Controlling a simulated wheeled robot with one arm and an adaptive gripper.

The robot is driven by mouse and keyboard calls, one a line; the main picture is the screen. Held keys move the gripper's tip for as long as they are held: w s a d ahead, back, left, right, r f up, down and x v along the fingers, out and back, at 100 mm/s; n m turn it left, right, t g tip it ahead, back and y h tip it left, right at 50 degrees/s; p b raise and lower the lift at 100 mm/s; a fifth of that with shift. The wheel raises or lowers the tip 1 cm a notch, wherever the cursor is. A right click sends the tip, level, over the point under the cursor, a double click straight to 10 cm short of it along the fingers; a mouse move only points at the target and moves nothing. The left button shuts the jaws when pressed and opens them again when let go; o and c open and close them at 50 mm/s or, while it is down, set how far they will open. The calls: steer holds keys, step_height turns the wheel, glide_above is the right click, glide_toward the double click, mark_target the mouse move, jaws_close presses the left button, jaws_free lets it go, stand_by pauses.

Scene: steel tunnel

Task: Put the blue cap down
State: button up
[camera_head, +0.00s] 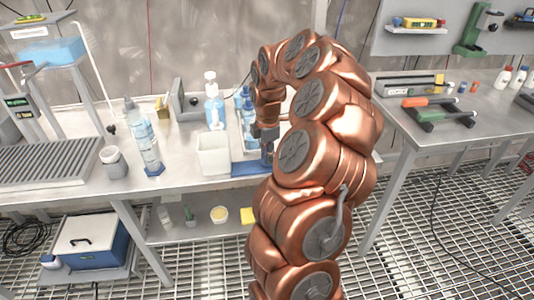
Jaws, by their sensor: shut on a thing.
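My gripper (267,150) points down over a blue mat or tray (245,169) on the left bench, just right of a white open bin (213,155). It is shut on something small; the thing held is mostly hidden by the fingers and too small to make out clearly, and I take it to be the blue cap. My copper arm covers the right part of the blue mat. I cannot tell whether the cap touches the mat.
A pump bottle (213,106), a blue-capped bottle (246,112) and a tall clear bottle (141,137) stand on the left bench (85,192). A grey cup (113,161) is at its left. A second bench (440,118) with tools is at right.

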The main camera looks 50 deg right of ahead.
steer(key=shift+f, duration=0.15)
steer(key=o, duration=0.8)
steer(key=shift+o, duration=0.2)
step_height(320, 180, up, 12)
steer(key=shift+r+b, duration=0.2)
steer(key=shift+b, duration=0.15)
